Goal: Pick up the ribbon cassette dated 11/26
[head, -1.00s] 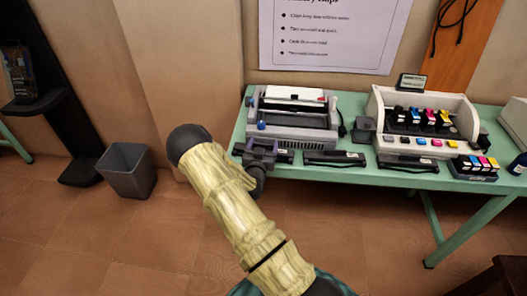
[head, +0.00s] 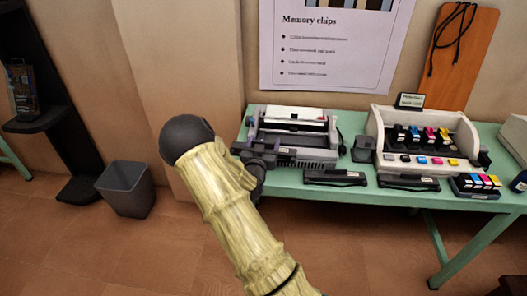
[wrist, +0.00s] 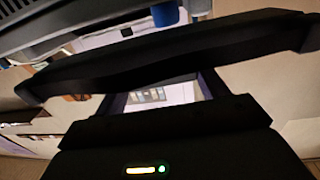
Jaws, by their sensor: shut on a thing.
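Several black ribbon cassettes are in view. One long black cassette (wrist: 170,52) is held across the wrist view, in front of my gripper's dark body; its date cannot be read. In the head view my gripper (head: 264,152) is shut on it at the left end of the green table, in front of the printer, and my arm hides part of it. Two more cassettes, a middle one (head: 335,179) and a right one (head: 409,184), lie along the table's front edge. Their labels are too small to read.
The printer (head: 295,135) stands just behind my gripper. A white cartridge holder (head: 425,145) with coloured ink cartridges stands to its right on the green table (head: 356,191). A grey bin (head: 127,190) stands on the floor at left.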

